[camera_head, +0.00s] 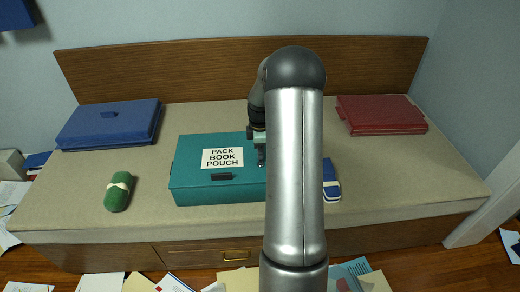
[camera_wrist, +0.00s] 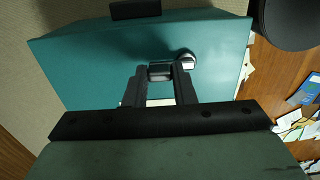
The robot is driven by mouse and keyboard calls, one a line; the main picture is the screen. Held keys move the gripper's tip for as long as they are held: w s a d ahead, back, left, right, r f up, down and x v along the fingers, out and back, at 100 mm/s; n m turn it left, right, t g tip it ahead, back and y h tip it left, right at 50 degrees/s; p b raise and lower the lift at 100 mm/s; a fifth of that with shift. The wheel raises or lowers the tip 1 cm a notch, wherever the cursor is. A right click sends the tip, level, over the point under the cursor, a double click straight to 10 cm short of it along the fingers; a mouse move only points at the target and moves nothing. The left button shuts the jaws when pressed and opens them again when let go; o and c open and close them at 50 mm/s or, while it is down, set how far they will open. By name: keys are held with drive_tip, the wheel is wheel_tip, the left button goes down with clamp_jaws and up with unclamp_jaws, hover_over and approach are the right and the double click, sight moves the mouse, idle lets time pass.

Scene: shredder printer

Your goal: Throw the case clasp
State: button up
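The teal case (camera_head: 195,187) stands closed on the bench, with a white label reading "PACK BOOK POUCH" and a dark handle on its front. The case fills much of the wrist view (camera_wrist: 85,65). The silver clasp (camera_wrist: 187,60) shows there on the case, its round end just right of my fingertips. My gripper (camera_wrist: 160,76) is down at the case; its two dark fingers stand on either side of the clasp's short silver bar, which fills the gap between the tips. In the head view, my gripper (camera_head: 260,152) is at the case's right part, partly hidden by my arm.
A blue case (camera_head: 110,125) and green roll (camera_head: 118,192) lie to the left. A red case (camera_head: 382,114) and blue-and-white item (camera_head: 330,180) lie to the right. The wooden backboard (camera_head: 190,70) runs behind. Papers litter the floor.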

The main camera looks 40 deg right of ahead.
drive_tip(key=shift+m, duration=0.3)
drive_tip(key=m, duration=0.3)
drive_tip(key=shift+s+d+m+p, duration=0.3)
drive_tip(key=shift+s+d+p, duration=0.05)
drive_tip(key=shift+d, duration=0.05)
drive_tip(key=m, duration=0.3)
drive_tip(key=s+m, duration=0.1)
drive_tip(key=shift+s+d, duration=0.1)
drive_tip(key=shift+d, duration=0.2)
drive_tip(key=m, duration=0.2)
drive_tip(key=s+m, duration=0.1)
drive_tip(key=m, duration=0.2)
drive_tip(key=shift+s, duration=0.1)
drive_tip(key=m, duration=0.3)
drive_tip(key=s+m, duration=0.1)
drive_tip(key=shift+s+a+m, duration=0.1)
drive_tip(key=shift+a+m, duration=0.15)
drive_tip(key=shift+m, duration=0.05)
drive_tip(key=o, duration=1)
